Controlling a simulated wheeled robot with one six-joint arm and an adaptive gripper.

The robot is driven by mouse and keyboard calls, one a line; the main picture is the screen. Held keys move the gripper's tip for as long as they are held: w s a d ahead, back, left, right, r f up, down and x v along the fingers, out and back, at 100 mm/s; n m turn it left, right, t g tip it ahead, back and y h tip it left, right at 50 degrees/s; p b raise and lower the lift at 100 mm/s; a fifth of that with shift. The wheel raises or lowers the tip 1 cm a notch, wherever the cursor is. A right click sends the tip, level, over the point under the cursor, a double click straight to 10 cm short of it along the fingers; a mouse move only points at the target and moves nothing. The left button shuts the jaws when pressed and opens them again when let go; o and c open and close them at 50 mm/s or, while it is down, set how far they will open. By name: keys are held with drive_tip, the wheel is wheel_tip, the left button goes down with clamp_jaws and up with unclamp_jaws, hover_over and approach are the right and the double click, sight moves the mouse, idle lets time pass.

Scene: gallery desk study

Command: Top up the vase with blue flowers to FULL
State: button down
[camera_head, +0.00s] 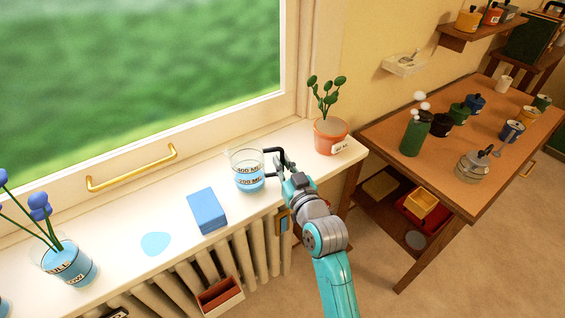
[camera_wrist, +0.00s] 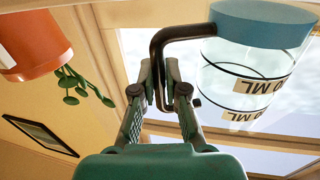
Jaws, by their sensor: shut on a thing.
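The vase with blue flowers (camera_head: 66,268) stands on the windowsill at the far left. It is a clear pot marked FULL and LOW, with blue water in it; I cannot tell the exact level. A clear measuring jug (camera_head: 247,166) with 400 ML and 200 ML marks is upright over the sill, with blue water near the lower mark. My gripper (camera_head: 284,176) is shut on the jug's black handle, at its right side. The wrist view shows the jug (camera_wrist: 240,75) upside down in the picture, with the handle between my fingers (camera_wrist: 164,85). I cannot tell whether the jug touches the sill.
A blue block (camera_head: 207,211) and a light blue puddle (camera_head: 156,243) lie on the sill between jug and vase. A potted plant (camera_head: 331,137) stands right of the jug. A radiator (camera_head: 245,250) is below. A wooden table (camera_head: 477,192) with several containers is at right.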

drive_tip(key=shift+f, duration=0.45)
drive_tip(key=c, duration=1.1)
unclamp_jaws()
drive_tip(key=shift+c, duration=0.2)
drive_tip(key=shift+f, duration=0.15)
drive_tip(key=shift+s, duration=0.1)
drive_tip(key=v, duration=0.7)
drive_tip(key=shift+s+d, duration=0.15)
drive_tip(key=shift+s, duration=0.2)
